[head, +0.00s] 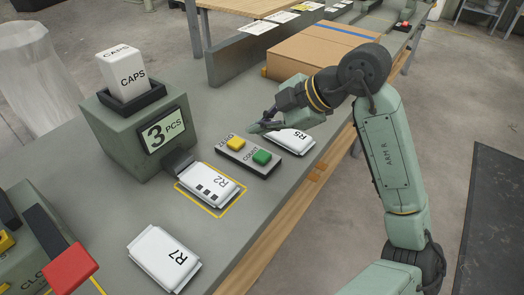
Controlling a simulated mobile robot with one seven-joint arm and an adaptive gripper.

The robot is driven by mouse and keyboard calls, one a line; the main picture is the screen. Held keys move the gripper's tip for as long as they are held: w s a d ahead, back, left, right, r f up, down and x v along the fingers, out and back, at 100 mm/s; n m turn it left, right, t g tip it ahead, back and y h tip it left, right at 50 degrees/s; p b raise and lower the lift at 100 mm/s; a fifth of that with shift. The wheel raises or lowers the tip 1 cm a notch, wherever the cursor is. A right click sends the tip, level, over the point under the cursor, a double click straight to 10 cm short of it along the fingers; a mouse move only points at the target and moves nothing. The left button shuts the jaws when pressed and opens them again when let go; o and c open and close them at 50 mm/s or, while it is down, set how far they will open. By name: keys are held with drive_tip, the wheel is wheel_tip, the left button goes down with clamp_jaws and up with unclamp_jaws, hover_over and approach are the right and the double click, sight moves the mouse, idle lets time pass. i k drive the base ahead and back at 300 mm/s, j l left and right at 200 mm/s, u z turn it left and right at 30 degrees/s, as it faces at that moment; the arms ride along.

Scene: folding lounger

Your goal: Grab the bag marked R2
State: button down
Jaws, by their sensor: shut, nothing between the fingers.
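The bag marked R2 (222,176) is a white flat bag with small dark squares printed on it. It lies on the grey bench inside a yellow outlined rectangle, below a dark chute from the counting machine. My gripper (254,128) is shut and empty, above the bench to the upper right of the R2 bag and apart from it. The gripper is near the button box and partly in front of the bag marked R5 (297,142).
The counting machine (115,142) reads 3 PCS and carries a CAPS box. A button box (250,156) with yellow and green buttons stands between the R2 and R5 bags. Another bag, R7 (163,258), lies nearer. A cardboard box (318,50) stands behind my arm.

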sight(214, 188)
drive_tip(key=k+l, duration=0.1)
drive_tip(key=l, duration=0.25)
drive_tip(key=k+l, duration=0.1)
drive_tip(key=l, duration=0.25)
drive_tip(key=k+l, duration=0.1)
drive_tip(key=l, duration=0.2)
drive_tip(key=k+l, duration=0.1)
drive_tip(key=l, duration=0.25)
